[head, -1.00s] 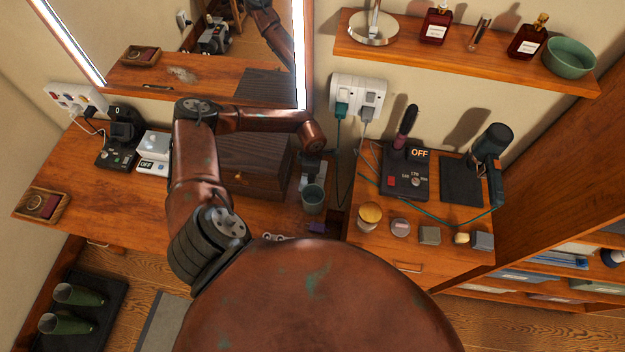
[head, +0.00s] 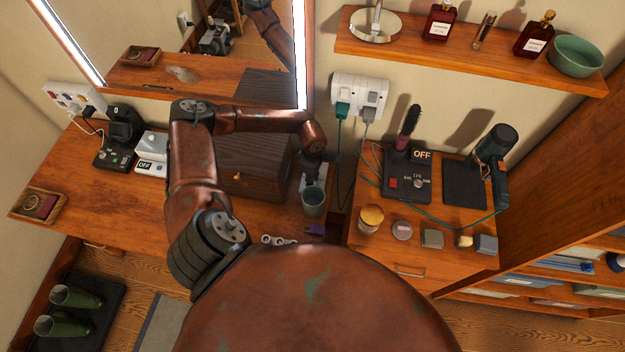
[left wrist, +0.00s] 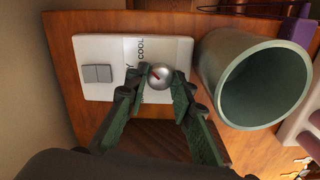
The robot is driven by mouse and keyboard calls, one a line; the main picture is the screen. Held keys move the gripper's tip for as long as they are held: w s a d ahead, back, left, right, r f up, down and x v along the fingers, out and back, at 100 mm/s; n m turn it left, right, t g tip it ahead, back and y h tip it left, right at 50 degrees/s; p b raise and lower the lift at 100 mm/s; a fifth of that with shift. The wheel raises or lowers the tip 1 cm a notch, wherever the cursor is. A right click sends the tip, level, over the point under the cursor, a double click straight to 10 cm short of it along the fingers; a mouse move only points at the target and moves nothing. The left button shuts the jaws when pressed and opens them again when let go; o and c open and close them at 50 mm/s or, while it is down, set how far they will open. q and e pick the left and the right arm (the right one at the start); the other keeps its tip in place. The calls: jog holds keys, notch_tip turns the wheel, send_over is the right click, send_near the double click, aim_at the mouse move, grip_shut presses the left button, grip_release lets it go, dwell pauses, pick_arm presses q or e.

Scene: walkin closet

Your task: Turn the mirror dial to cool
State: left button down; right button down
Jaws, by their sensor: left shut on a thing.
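The white control panel (left wrist: 92,48) lies on the wooden counter, with a square grey switch and printed words, one reading COOL and another mostly hidden. Its round silver dial (left wrist: 160,75) carries a red mark that slants; I cannot tell which word it points to. My left gripper (left wrist: 160,88) is shut on the dial, one finger on each side. In the head view my left gripper (head: 316,166) is over the panel (head: 303,184), hiding the dial. The mirror (head: 205,45) with lit edges hangs behind the counter. My right gripper is not in view.
A grey-green cup (head: 313,201) stands close beside the panel; it also shows in the left wrist view (left wrist: 222,75). A wooden box (head: 250,168) stands left of the gripper. A wall socket (head: 358,95) with cables and a hairdryer (head: 492,148) are to the right.

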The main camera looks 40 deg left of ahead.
pick_arm(q)
jog(key=c, duration=1.7)
grip_release()
jog(key=shift+o, duration=0.2)
notch_tip(320, 180, up, 12)
